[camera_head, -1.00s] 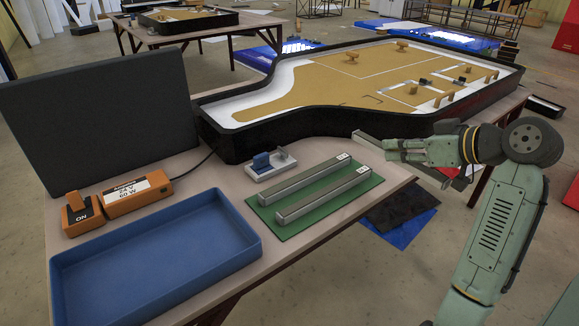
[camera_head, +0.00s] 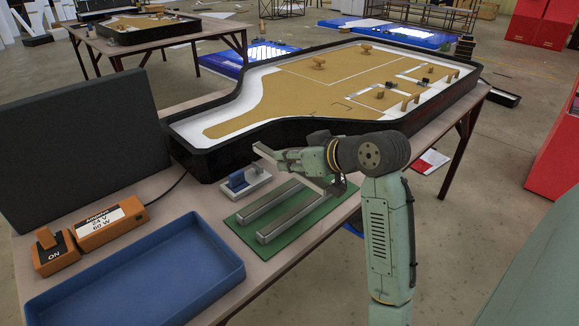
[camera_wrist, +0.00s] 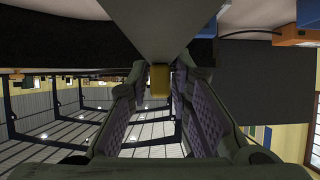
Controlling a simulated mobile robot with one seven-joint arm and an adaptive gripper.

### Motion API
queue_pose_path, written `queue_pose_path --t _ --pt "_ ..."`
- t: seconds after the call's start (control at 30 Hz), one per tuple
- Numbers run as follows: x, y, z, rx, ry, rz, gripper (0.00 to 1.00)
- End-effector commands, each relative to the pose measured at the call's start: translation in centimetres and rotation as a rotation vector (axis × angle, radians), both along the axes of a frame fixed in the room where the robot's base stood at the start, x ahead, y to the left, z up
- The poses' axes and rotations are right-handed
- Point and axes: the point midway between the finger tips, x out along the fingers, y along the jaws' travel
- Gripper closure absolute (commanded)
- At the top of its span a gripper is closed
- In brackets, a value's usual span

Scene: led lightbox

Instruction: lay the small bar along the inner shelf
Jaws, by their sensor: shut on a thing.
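My gripper (camera_head: 290,158) is shut on a grey bar (camera_head: 264,151) above the far edge of the green mat. One end of the bar sticks out to the left of the fingers. In the wrist view the bar (camera_wrist: 150,22) runs between the fingers, with a yellow block (camera_wrist: 159,80) near the middle. A dark upright panel (camera_head: 75,140) stands at the left. I cannot tell where an inner shelf is.
A blue tray (camera_head: 228,250) lies in front. An orange power supply (camera_head: 110,224) and an orange switch (camera_head: 52,250) stand behind it. A small white holder with a blue part (camera_head: 245,182) is beyond the mat. A black-rimmed field (camera_head: 200,172) fills the back.

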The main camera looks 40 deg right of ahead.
Motion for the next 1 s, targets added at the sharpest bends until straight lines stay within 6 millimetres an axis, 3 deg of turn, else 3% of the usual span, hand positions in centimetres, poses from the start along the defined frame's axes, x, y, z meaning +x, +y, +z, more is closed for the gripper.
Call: queue_pose_path --t 0.33,0.83,0.87,1.0 --pt "0.0 0.1 -3.3 0.003 0.0 -0.002 1.0" --pt "0.1 0.1 -4.4 0.0 0.0 0.0 1.0" --pt "0.1 0.1 -4.3 0.0 0.001 0.0 0.79" --pt "0.1 0.1 -4.2 0.0 0.0 0.0 0.69"
